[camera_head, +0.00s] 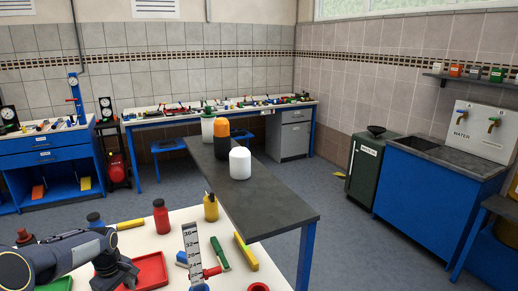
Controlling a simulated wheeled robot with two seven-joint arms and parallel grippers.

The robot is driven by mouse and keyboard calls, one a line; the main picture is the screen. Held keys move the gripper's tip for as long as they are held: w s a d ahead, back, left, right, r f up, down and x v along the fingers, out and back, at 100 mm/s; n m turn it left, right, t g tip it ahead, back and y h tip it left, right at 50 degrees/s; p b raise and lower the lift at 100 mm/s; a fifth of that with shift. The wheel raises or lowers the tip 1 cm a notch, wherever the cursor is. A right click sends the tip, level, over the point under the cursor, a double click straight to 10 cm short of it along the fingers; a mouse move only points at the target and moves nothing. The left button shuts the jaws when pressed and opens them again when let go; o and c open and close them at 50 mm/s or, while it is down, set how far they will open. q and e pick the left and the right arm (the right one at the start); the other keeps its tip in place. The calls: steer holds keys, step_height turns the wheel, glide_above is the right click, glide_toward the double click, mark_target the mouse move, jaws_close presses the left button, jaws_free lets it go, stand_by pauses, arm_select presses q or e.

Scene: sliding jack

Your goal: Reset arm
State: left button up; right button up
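My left arm comes in from the lower left. Its dark gripper (116,272) hangs over the white table by the red tray (150,271), pointing down and to the right. The fingers are dark and small here, so I cannot tell whether they are open or shut. No object clearly shows between them. My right arm and gripper are not in view. An upright white scale with numbers (192,246) stands on the white table, to the right of the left gripper and apart from it.
On the white table (180,219) are a red bottle (161,218), a yellow bottle (210,209), a dark bottle (94,220), a green bar (220,253) and a yellow bar (246,252). A dark table (265,205) behind holds a white container (240,164). Open floor lies right.

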arm_select(q)
steer(key=s+d+r+m+t, duration=0.1)
steer(key=s+d+r+m, duration=0.2)
steer(key=s+d+r, duration=0.3)
steer(key=s+d+r+m+t, duration=0.1)
steer(key=s+d+r+m, duration=0.2)
steer(key=r, duration=0.5)
steer(key=s+d+m+t+h, duration=0.1)
steer(key=s+d+m+h, duration=0.1)
steer(key=s+d, duration=0.5)
steer(key=s+d+r+m+t+h, duration=0.1)
steer(key=s+d+m, duration=0.3)
steer(key=s, duration=0.7)
steer(key=d+t, duration=0.1)
steer(key=d, duration=0.1)
steer(key=shift+s+d+h+b, duration=0.2)
steer(key=shift+d+h+b, duration=0.15)
steer(key=shift+d+h, duration=0.05)
steer(key=shift+r, duration=0.15)
